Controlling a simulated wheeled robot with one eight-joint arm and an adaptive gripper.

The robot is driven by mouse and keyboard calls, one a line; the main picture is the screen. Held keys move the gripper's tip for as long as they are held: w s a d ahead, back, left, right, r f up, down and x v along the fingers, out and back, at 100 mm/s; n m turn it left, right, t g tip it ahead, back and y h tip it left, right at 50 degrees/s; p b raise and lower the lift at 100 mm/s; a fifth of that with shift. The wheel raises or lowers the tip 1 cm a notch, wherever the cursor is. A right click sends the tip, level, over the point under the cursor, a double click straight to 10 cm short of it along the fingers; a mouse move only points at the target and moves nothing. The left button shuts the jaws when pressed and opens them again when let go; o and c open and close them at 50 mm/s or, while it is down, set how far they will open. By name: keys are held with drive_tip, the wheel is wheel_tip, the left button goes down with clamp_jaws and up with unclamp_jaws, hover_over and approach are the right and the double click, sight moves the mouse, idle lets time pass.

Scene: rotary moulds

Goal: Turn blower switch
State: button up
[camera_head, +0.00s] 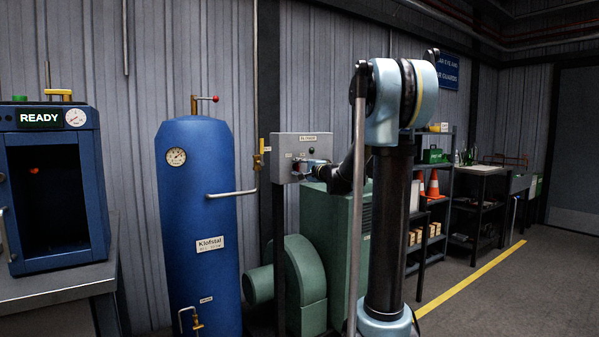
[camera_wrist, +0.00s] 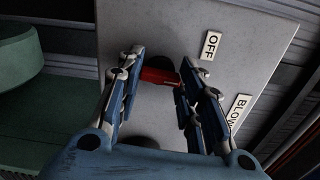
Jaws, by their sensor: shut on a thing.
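The blower switch is a red handle (camera_wrist: 160,76) on a grey control box (camera_wrist: 140,20). In the wrist view the handle lies between the two fingers of my gripper (camera_wrist: 162,66), which is shut on it. A white OFF label (camera_wrist: 210,45) sits to the right of the handle, and a partly cut-off label starting BLOW (camera_wrist: 238,110) is lower right. In the head view the grey box (camera_head: 318,149) stands on a post, and my gripper (camera_head: 300,167) is at its front face. My gripper and wrist hide most of the switch there.
A blue tank (camera_head: 195,280) with a gauge and pipe stands left of the box. A green blower (camera_head: 305,270) is below and behind it. A blue machine (camera_head: 88,160) reading READY is at far left. Shelves with cones (camera_head: 433,185) stand right; floor (camera_head: 480,300) there is clear.

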drive_tip(key=m, duration=0.2)
drive_tip(key=shift+d+f+m, duration=0.15)
drive_tip(key=shift+m, duration=0.25)
drive_tip(key=shift+s+m, duration=0.1)
drive_tip(key=shift+m, duration=1.9)
drive_tip(key=o, duration=1)
drive_tip(key=shift+o, duration=0.4)
